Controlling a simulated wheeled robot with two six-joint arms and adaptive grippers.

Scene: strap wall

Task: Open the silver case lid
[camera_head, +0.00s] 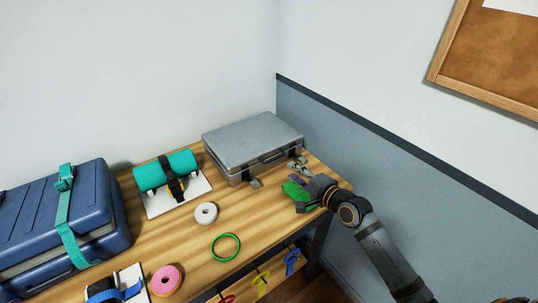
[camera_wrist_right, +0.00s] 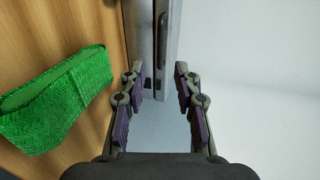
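The silver case (camera_head: 250,141) lies flat at the back right of the table, its lid down. Its handle (camera_head: 273,157) is on the front side, with latch tabs (camera_head: 256,183) near both ends. My right gripper (camera_head: 298,192) is in front of the case's right end, apart from it. In the right wrist view the right gripper (camera_wrist_right: 157,78) is open with nothing between its fingers, and the silver case (camera_wrist_right: 142,28) and its handle (camera_wrist_right: 162,40) show beyond the fingertips. My left gripper is out of view.
A green textured item (camera_head: 291,188) lies beside my right gripper. A teal roll (camera_head: 166,169), white tape roll (camera_head: 206,213), green ring (camera_head: 226,247), pink roll (camera_head: 165,280) and blue suitcase (camera_head: 95,205) are on the table. Walls (camera_head: 330,140) stand behind and right.

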